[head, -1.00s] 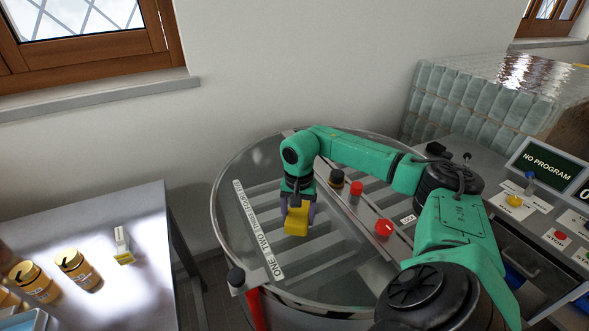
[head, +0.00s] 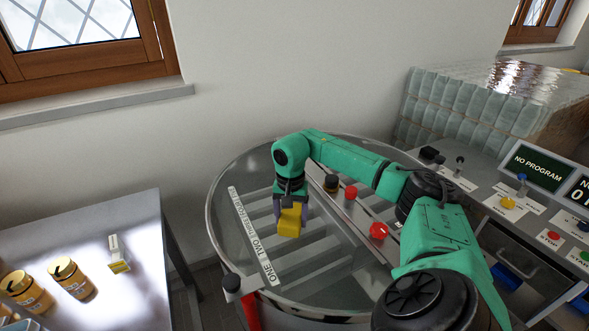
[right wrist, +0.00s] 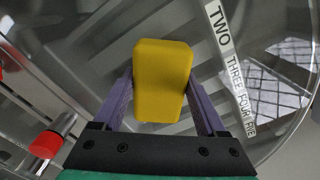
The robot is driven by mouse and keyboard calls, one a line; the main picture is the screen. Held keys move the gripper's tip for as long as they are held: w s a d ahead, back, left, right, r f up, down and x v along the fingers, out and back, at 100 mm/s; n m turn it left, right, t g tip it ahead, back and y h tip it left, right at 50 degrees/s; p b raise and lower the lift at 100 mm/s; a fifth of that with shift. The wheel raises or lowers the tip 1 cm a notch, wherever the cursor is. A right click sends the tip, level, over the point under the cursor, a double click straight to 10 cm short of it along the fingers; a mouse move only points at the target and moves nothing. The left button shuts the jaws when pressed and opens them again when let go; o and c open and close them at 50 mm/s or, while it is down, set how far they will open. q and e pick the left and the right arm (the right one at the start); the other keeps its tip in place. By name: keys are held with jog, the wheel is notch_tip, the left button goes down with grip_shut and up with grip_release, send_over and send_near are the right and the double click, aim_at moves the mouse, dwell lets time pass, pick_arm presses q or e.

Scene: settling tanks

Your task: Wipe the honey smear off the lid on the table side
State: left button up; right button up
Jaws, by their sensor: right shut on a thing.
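A yellow sponge-like block (head: 289,221) is held between the fingers of my right gripper (head: 290,204). In the right wrist view the block (right wrist: 162,80) sits between the two purple fingers (right wrist: 160,105). The round clear lid (head: 335,292) with a metal rim covers the tank, and grey slats show through it. The block is over the lid's left part, beside the white strip with number words (head: 253,235). I cannot tell whether it touches the lid. I make out no honey smear; the block and my arm hide part of the lid. My left gripper is not in view.
A metal table (head: 135,225) with honey jars (head: 72,281) and a small yellow-and-white item (head: 119,266) stands at the left. Red knobs (head: 378,231) sit on the bar across the lid. A control panel (head: 543,166) is at the right.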

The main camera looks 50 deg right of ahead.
jog(key=w, duration=0.1)
jog(key=w+d, duration=0.1)
jog(key=w, duration=0.1)
jog(key=shift+w+d, duration=0.15)
jog(key=shift+w, duration=0.15)
jog(key=shift+w+d, duration=0.25)
jog(key=shift+w, duration=0.45)
jog(key=shift+w+d, duration=0.2)
jog(key=shift+w, duration=0.45)
jog(key=shift+w+d, duration=0.25)
jog(key=shift+w, duration=0.45)
notch_tip(320, 180, up, 6)
jog(key=p, duration=0.5)
notch_tip(320, 180, up, 3)
jog(key=p, duration=0.3)
jog(key=shift+s, duration=0.1)
